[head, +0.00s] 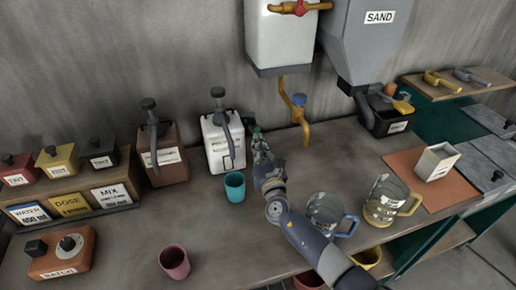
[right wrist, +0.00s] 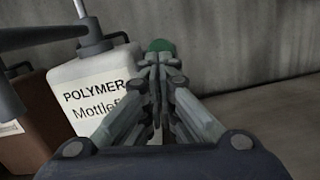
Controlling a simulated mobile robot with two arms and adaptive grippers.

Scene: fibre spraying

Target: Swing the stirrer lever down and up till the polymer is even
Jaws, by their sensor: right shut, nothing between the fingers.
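The white polymer container (head: 218,153) stands on the bench, with a dark-topped grey pump and a bent grey spout. In the right wrist view its label on the container (right wrist: 88,98) reads "POLYMER" and "Mottle…", the rest hidden. A small green knob (right wrist: 160,45) shows just beyond my right fingertips; I take it for the stirrer lever's end, but the lever's shaft is hidden. My right gripper (head: 259,146) is shut and empty at the container's right side, close to the green knob. I cannot tell whether it touches the knob. My left gripper is not in view.
A teal cup (head: 235,187) stands just left of my right gripper. A brown container (head: 163,158) is left of the polymer. Two glass jugs (head: 325,214) (head: 384,203) stand right of my right arm. A yellow tap pipe (head: 299,120) hangs behind. A pink cup (head: 174,262) stands in front.

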